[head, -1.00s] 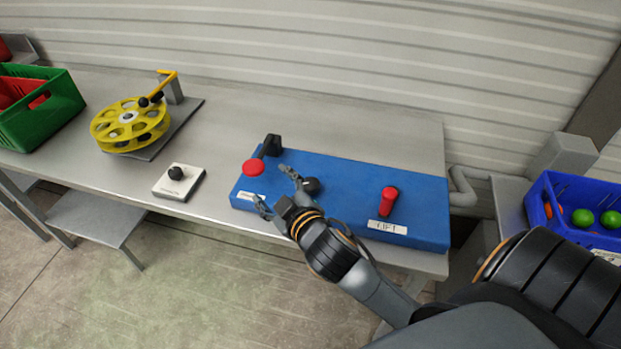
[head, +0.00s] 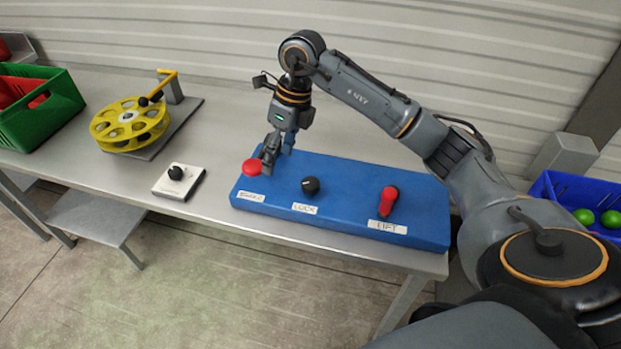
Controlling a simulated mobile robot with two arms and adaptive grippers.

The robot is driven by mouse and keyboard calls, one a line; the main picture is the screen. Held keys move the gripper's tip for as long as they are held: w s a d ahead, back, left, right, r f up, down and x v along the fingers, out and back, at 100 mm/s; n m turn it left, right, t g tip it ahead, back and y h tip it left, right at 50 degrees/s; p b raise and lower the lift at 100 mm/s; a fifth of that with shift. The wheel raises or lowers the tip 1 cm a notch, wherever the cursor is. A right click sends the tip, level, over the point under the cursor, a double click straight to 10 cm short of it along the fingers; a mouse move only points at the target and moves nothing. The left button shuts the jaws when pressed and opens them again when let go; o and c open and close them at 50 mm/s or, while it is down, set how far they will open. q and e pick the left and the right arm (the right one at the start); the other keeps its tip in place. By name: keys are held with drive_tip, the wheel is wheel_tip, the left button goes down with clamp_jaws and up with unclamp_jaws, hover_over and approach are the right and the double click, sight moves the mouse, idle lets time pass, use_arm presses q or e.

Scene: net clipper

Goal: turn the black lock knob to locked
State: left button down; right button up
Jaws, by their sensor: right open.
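The black lock knob (head: 311,185) stands on the blue panel (head: 345,230), above a white label reading LOCK (head: 304,209). My right gripper (head: 279,158) is open and points down over the panel's back left part. It is behind and left of the knob, apart from it, close to the red button (head: 252,167). It hides most of the black part behind that button. My left gripper does not show.
A red lever (head: 389,201) labelled LIFT stands right of the knob. A white block with a black knob (head: 176,174), a yellow reel (head: 130,122) and a green crate (head: 40,110) are to the left. A blue crate (head: 545,188) is at right.

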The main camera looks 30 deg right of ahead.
sight(311, 182)
drive_tip(key=d+r+m+h, duration=0.1)
drive_tip(key=d+r+h, duration=0.15)
drive_tip(key=d, duration=0.45)
drive_tip(key=shift+g, duration=0.4)
drive_tip(key=f, duration=0.4)
drive_tip(key=f+p, duration=0.1)
drive_tip(key=f, duration=0.4)
drive_tip(key=s+f+p, duration=0.1)
drive_tip(key=f, duration=0.4)
drive_tip(key=shift+d, duration=0.2)
drive_tip(key=c, duration=1.1)
drive_tip(key=shift+c, duration=0.2)
